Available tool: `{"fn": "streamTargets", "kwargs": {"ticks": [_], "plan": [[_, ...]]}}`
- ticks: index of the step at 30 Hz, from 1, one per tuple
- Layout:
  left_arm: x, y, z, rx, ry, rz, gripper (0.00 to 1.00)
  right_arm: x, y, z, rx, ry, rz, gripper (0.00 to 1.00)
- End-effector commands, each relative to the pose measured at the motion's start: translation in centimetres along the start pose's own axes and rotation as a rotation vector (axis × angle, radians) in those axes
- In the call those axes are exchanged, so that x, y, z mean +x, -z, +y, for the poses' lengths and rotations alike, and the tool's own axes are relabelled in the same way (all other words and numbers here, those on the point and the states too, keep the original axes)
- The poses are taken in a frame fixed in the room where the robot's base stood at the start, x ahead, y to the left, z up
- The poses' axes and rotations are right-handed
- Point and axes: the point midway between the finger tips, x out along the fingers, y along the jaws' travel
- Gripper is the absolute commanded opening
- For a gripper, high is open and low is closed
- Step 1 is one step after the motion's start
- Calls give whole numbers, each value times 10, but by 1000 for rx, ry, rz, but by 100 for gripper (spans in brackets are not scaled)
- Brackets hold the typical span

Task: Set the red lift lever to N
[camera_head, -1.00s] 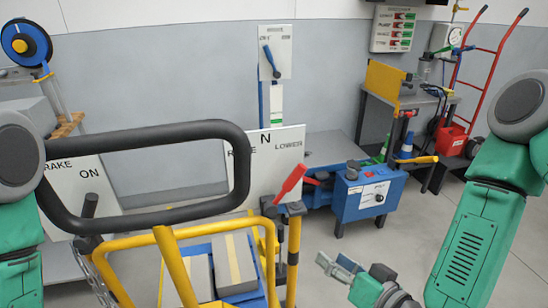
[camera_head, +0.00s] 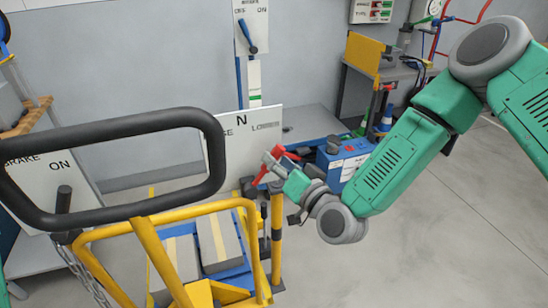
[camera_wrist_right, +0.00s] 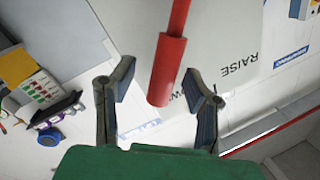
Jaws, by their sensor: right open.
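In the right wrist view the lever's red grip (camera_wrist_right: 166,72) hangs between the two open fingers of my right gripper (camera_wrist_right: 160,98), with a gap on both sides. RAISE shows on the panel (camera_wrist_right: 232,92) behind it. My left gripper is not in view.
A black loop handle (camera_head: 110,128) and yellow rails (camera_head: 180,222) stand at the left, close to the lever. Boxes (camera_head: 220,240) lie behind the rails. A blue unit (camera_head: 345,162) stands behind my right gripper. The floor at the right is clear.

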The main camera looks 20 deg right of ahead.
Motion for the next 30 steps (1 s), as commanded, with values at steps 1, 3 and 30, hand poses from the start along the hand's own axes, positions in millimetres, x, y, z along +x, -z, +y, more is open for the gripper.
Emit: {"fn": "streamTargets", "kwargs": {"ticks": [1,3,30], "plan": [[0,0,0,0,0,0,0,6,0,0,0,0,0,43],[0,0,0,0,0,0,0,11,0,0,1,0,0,43],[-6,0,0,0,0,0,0,17,1,-6,-46,-5,-11,0]]}}
